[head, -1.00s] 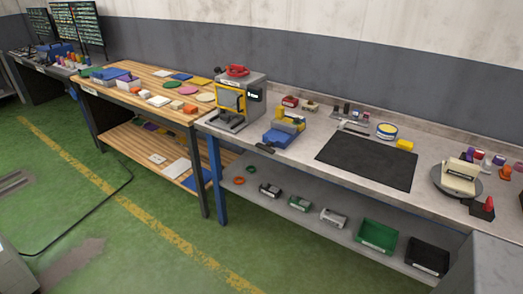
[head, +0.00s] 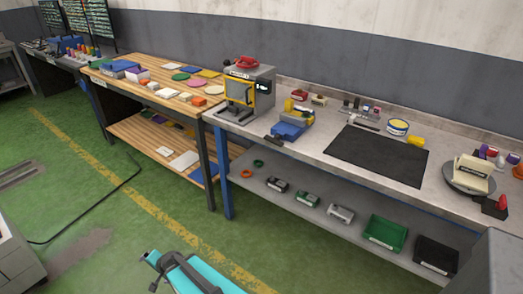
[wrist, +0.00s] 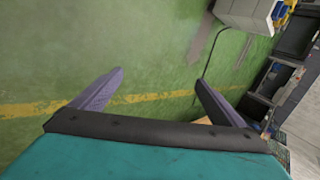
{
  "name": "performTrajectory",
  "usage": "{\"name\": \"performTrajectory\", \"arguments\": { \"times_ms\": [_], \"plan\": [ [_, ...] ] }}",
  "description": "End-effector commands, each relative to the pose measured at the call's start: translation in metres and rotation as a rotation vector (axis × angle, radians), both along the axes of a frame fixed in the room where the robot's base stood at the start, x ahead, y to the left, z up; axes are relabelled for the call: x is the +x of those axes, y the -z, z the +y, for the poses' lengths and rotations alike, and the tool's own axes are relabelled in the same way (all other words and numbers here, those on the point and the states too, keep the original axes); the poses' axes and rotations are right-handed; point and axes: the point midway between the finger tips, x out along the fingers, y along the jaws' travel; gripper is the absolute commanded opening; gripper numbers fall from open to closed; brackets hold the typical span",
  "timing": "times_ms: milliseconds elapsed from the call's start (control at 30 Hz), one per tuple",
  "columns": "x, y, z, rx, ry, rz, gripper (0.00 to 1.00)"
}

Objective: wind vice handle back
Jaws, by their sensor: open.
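A blue vice (head: 288,131) sits near the front edge of the grey bench, with yellow parts behind and above it. A dark bar (head: 273,140), which looks like its handle, sticks out at its front left; its exact position is too small to tell. My gripper (wrist: 160,77) shows in the wrist view with two purple fingers spread wide and nothing between them. It faces the green floor, well away from the vice. In the head view my teal arm (head: 205,275) is at the bottom, below and in front of the bench; the fingers cannot be made out there.
A grey machine with a yellow-framed door (head: 240,92) stands left of the vice. A black mat (head: 375,155) lies to its right, and a turntable (head: 470,178) farther right. Bins, including a green one (head: 385,233), sit on the lower shelf. The floor before the bench looks clear.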

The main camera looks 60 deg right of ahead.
Motion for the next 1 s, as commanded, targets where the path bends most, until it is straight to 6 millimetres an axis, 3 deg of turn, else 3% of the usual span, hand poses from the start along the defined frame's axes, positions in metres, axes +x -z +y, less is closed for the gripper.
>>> {"name": "performTrajectory", "arguments": {
  "times_ms": [100, 200, 333, 467, 633, 767, 1000],
  "plan": [
    [0.036, -0.037, -0.045, 0.074, 0.230, -0.151, 0.94],
    [0.057, -0.071, -0.086, 0.144, 0.419, -0.282, 0.94],
    [0.072, -0.117, -0.144, 0.239, 0.655, -0.461, 0.94],
    [0.072, -0.162, -0.204, 0.338, 0.886, -0.643, 0.94],
    [0.051, -0.216, -0.280, 0.486, 1.170, -0.901, 0.94],
    [0.020, -0.253, -0.334, 0.598, 1.370, -1.114, 0.94],
    [-0.061, -0.305, -0.414, 0.790, 1.682, -1.535, 0.94]
  ]
}}
